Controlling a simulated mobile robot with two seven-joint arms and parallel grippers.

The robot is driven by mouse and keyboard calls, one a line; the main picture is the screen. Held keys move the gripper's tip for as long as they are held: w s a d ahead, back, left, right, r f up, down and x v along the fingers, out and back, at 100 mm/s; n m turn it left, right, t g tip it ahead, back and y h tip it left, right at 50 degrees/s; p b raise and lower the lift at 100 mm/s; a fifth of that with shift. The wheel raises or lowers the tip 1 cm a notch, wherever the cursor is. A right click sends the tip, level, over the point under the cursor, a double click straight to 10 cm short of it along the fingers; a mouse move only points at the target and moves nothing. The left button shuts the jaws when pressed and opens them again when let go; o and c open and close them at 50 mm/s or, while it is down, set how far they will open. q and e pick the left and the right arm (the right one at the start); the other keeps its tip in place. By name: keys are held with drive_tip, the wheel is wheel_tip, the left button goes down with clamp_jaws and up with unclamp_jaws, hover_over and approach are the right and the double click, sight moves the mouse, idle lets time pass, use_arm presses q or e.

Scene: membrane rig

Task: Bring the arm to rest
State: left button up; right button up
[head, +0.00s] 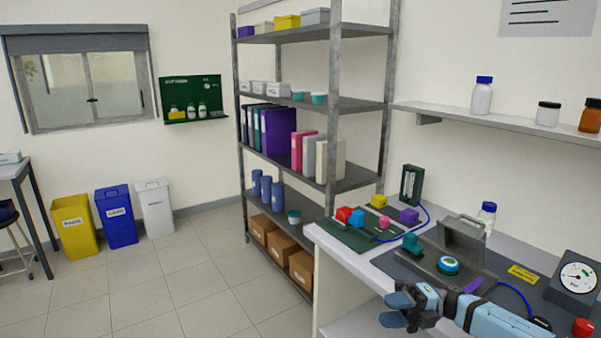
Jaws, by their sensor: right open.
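My right gripper (393,309) is at the lower right of the head view, in front of the workbench's near edge. Its two blue fingers are apart and point left. I see nothing between them. My pale blue right arm reaches in from the bottom right, over the front of the bench. My left arm and gripper are not in view.
The workbench (347,270) carries a grey rig with its lid raised (463,240), a blue-topped round part (448,265), a green mat with coloured blocks (345,233), a dial gauge (577,277) and a red knob (582,328). A shelf rack (335,120) stands behind.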

drive_tip(key=s+a+f+m+t+y+b, duration=0.25)
drive_tip(key=s+a+f+m+t, duration=0.25)
drive_tip(key=a+f+m+t, duration=0.35)
drive_tip(key=s+d+f+m+t+h+b, duration=0.1)
drive_tip(key=s+f+m+t+h, duration=0.45)
drive_tip(key=m, duration=0.45)
drive_tip(key=s+f+m+t+h+b, duration=0.2)
drive_tip(key=s+f+m+t+h, duration=0.4)
drive_tip(key=m, duration=0.5)
use_arm(q)
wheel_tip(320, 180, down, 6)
drive_tip(key=b, duration=0.1)
use_arm(e)
drive_tip(key=s+d+f+m+g+h, duration=0.6)
drive_tip(key=s+f, duration=0.4)
drive_tip(key=s, duration=0.3)
use_arm(q)
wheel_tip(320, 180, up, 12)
drive_tip(key=p, duration=1.4)
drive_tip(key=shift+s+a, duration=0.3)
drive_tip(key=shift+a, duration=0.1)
use_arm(e)
wheel_tip(320, 180, up, 12)
drive_tip(key=d+t, duration=0.1)
drive_tip(key=shift+d+r+h, duration=0.15)
drive_tip(key=shift+d+h, duration=0.2)
drive_tip(key=shift+h, duration=0.05)
